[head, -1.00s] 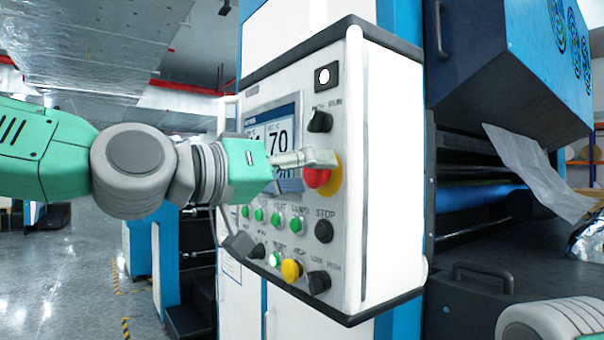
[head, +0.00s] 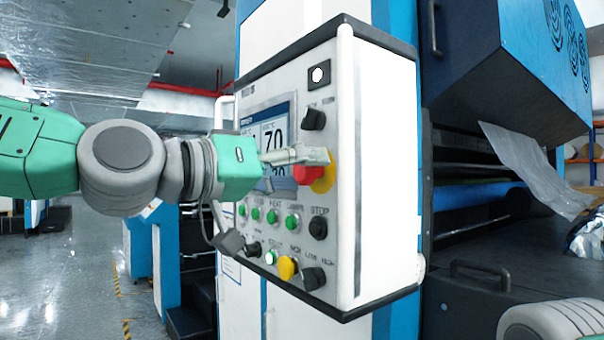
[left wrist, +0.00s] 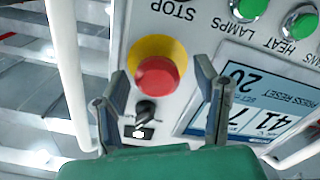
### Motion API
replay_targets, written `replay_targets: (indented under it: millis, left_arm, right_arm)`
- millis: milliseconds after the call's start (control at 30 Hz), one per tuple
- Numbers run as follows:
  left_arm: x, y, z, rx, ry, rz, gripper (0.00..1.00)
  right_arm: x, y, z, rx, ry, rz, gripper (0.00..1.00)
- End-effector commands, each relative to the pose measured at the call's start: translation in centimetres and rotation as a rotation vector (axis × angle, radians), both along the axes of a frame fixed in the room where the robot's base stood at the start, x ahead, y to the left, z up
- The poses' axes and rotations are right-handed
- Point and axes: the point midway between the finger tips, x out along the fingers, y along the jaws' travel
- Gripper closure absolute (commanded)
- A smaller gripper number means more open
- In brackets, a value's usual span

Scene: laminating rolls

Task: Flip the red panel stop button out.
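The red stop button (head: 307,174) sits on a yellow round base (head: 326,178) on the white control panel (head: 262,101). My left gripper (head: 327,156) reaches it from the left, with a finger across the front of the button's upper part in the head view. In the left wrist view, the red button (left wrist: 158,79) shows whole on its yellow ring (left wrist: 176,52). The fingers of the left gripper (left wrist: 163,98) are spread apart, one to each side of the button. I see no finger clearly touching it. My right gripper is out of view.
A black selector knob (head: 313,119) is above the button. A screen (head: 269,130) lies to its left, partly behind my gripper. Green buttons (head: 273,216) and a black STOP knob (head: 318,228) are below. A rail (left wrist: 70,75) runs beside the panel.

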Motion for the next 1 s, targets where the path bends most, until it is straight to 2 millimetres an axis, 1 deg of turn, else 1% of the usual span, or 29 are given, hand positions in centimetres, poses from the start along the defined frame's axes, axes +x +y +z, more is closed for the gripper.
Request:
replay_targets:
  millis: [133,233,367,500,700,867,1000]
  left_arm:
    - [-0.1,0.2,0.0,0.0,0.0,0.0,0.44]
    - [-0.8,1.2,0.1,-0.001,-0.002,0.001,0.44]
    - [-2.3,3.3,0.1,-0.003,-0.002,0.001,0.44]
    - [-4.2,5.9,0.1,-0.005,-0.002,0.001,0.44]
    - [-6.0,8.7,0.0,-0.003,-0.002,0.002,0.44]
    - [-6.7,9.8,-0.1,-0.001,0.0,0.0,0.44]
    - [-6.9,9.8,-0.2,0.001,0.001,0.0,0.44]
  right_arm:
    - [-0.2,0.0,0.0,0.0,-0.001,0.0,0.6]
    - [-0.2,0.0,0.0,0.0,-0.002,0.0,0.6]
    - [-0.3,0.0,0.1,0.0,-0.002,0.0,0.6]
    - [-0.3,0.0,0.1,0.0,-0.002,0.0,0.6]
    - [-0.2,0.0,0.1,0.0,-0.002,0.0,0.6]
    - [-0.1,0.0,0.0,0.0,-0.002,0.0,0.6]
    - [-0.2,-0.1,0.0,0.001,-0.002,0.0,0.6]
